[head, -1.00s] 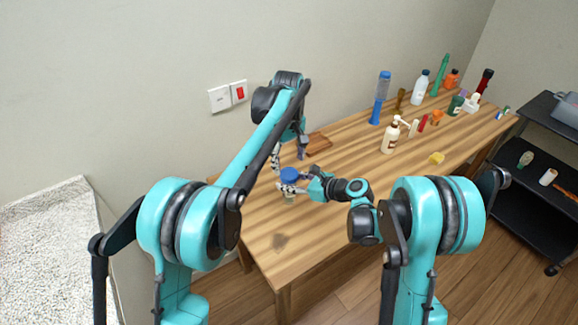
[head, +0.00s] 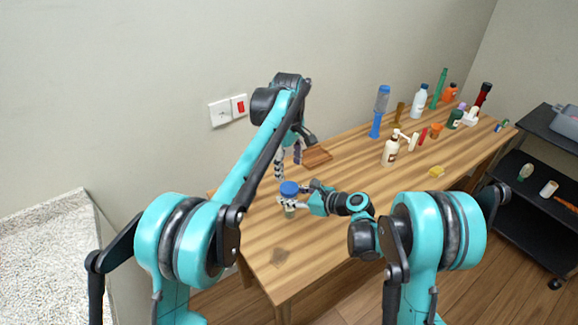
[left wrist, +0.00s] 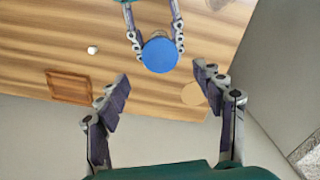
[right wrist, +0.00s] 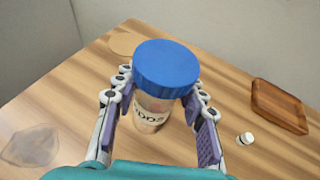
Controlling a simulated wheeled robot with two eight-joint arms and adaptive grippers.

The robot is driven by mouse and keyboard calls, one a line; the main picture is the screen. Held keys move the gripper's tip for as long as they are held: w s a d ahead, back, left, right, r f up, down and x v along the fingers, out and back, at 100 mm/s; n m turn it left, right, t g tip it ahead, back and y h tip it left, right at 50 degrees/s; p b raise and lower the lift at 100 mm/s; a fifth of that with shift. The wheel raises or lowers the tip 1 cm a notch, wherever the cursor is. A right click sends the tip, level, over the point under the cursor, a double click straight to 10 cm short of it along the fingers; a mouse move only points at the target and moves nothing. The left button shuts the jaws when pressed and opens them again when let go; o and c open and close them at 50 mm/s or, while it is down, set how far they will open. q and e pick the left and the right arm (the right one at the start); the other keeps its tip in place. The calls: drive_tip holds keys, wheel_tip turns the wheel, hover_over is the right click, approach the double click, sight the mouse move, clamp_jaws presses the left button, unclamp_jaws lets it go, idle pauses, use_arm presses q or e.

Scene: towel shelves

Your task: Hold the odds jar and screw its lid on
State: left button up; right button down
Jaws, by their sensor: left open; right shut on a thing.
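The odds jar (right wrist: 152,112) is clear, with part of a label reading "ODDS" facing the right wrist camera. Its blue lid (right wrist: 166,68) sits on its mouth and looks level; how tightly it is threaded I cannot tell. In the head view the lid (head: 289,188) tops the upright jar (head: 289,213) near the table's left end. My right gripper (right wrist: 160,105) is shut around the jar's body below the lid. My left gripper (head: 288,169) is open and empty above the jar, apart from it. In the left wrist view the lid (left wrist: 160,55) lies beyond the open fingertips (left wrist: 162,78).
A wooden tray (head: 317,156) lies behind the jar. A small white-topped item (right wrist: 245,138) stands near it. A round tan disc (right wrist: 126,42) lies on the table (head: 330,225). Several bottles, including a cream pump bottle (head: 390,150), stand farther right.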

sight(289, 187)
use_arm(q)
wheel_tip(289, 187, down, 8)
drive_tip(key=shift+r, duration=0.1)
idle(0.4)
drive_tip(key=c, duration=1.2)
drive_tip(key=m, duration=0.3)
drive_tip(key=o, duration=1.3)
drive_tip(key=shift+c, duration=0.2)
